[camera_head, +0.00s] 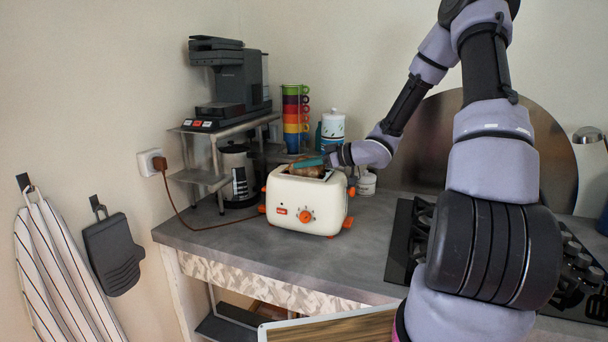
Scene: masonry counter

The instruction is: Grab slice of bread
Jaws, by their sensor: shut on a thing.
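A slice of bread (306,170) sticks up out of the top of a cream toaster (290,202) with orange knobs. The toaster stands on the grey counter. My gripper (312,162) reaches in from the right, its teal finger at the top of the bread. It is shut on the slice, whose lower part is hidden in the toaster. The far side of the bread and the second finger cannot be made out clearly.
A coffee machine (229,80) stands on a metal rack (215,152) at the left. Stacked coloured cups (295,115) and a white canister (333,127) are behind the toaster. A black hob (408,232) lies to the right. Counter in front of the toaster is clear.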

